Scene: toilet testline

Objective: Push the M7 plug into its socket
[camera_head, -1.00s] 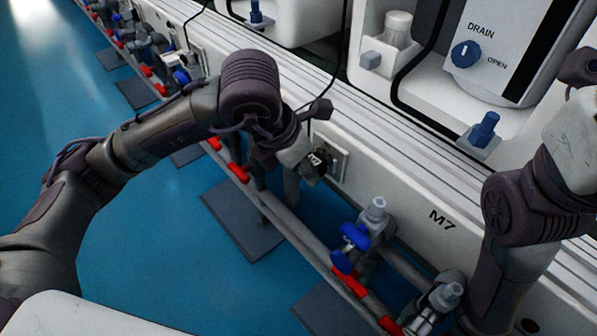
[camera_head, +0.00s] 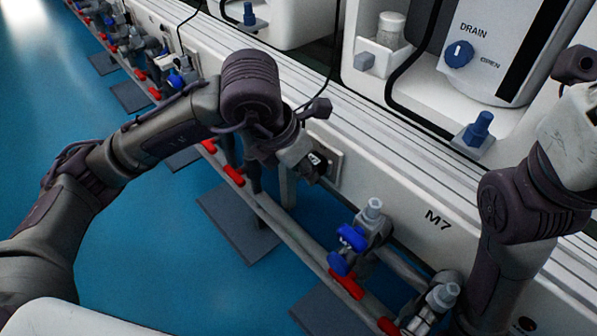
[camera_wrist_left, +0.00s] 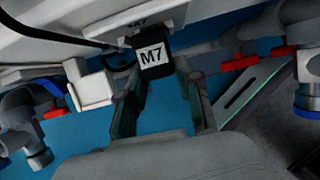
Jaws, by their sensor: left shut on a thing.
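The M7 plug (camera_wrist_left: 152,60) is a black block with a white M7 label. It also shows, partly covered, in the head view (camera_head: 317,162). My left gripper (camera_wrist_left: 158,88) is shut on it, with a finger on each side; it also shows in the head view (camera_head: 305,160). The plug is at the front of the pale socket plate (camera_head: 334,160) on the white rail, touching it or very close. How deep the plug sits is hidden. My right arm stands at the right of the head view, and its gripper is out of sight.
The white rail with the M7 lettering (camera_head: 438,220) runs diagonally across the head view. A blue-handled valve (camera_head: 350,238) and a pipe with red parts (camera_head: 345,284) lie below and right of the plug. A drain unit (camera_head: 470,50) stands behind. Blue floor is free at left.

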